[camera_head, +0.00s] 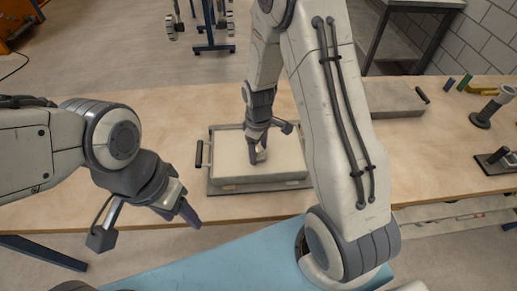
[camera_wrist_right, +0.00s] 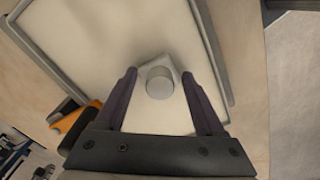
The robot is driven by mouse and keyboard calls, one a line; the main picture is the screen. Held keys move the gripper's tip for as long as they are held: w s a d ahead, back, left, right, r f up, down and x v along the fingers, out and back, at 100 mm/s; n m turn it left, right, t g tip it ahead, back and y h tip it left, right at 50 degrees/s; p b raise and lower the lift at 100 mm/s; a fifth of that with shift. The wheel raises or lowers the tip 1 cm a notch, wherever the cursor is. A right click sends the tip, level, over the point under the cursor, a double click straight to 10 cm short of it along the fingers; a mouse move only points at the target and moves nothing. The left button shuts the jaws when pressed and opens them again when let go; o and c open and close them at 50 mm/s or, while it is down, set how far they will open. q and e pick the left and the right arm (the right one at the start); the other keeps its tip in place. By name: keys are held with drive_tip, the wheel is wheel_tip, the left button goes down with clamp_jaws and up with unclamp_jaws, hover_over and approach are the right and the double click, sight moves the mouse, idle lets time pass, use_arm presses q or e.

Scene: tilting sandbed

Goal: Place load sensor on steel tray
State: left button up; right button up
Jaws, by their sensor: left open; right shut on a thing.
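The load sensor (camera_wrist_right: 160,82) is a small pale square plate with a round grey cylinder on top. In the right wrist view it sits between the fingers of my right gripper (camera_wrist_right: 159,76), which is shut on it. In the head view my right gripper (camera_head: 257,158) is low over a shallow metal-rimmed bed (camera_head: 232,184) with a pale surface; I cannot tell whether the sensor touches that surface. A flat grey metal tray-like slab (camera_head: 392,97) with a dark handle lies at the back right, partly behind my arm. My left gripper (camera_head: 184,212) is open and empty, left of the bed.
The wooden bench (camera_head: 130,115) is clear to the left of the bed. A grey stand-like device (camera_head: 492,108) and a dark fixture (camera_head: 497,160) are at the right, with small coloured items (camera_head: 465,82) behind. A dark handle (camera_head: 199,153) projects from the bed's left side.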

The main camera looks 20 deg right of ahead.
sight(258, 149)
drive_tip(key=shift+f, duration=0.1)
drive_tip(key=o, duration=1.5)
wheel_tip(258, 149, up, 12)
drive_tip(key=shift+m+y, duration=0.4)
drive_tip(key=shift+y, duration=0.1)
drive_tip(key=s+a+r, duration=0.2)
drive_tip(key=s+a, duration=0.2)
drive_tip(key=s, duration=0.3)
drive_tip(key=s+a+r, duration=0.2)
drive_tip(key=s+a, duration=0.3)
drive_tip(key=s, duration=0.2)
drive_tip(key=s+a+r+b, duration=0.1)
drive_tip(key=s+a+r, duration=0.1)
drive_tip(key=s+a, duration=0.2)
drive_tip(key=shift+s+a+r, duration=0.1)
drive_tip(key=shift+s+a, duration=0.05)
drive_tip(key=shift+s, duration=0.8)
drive_tip(key=shift+s+a, duration=0.1)
drive_tip(key=shift+s, duration=0.85)
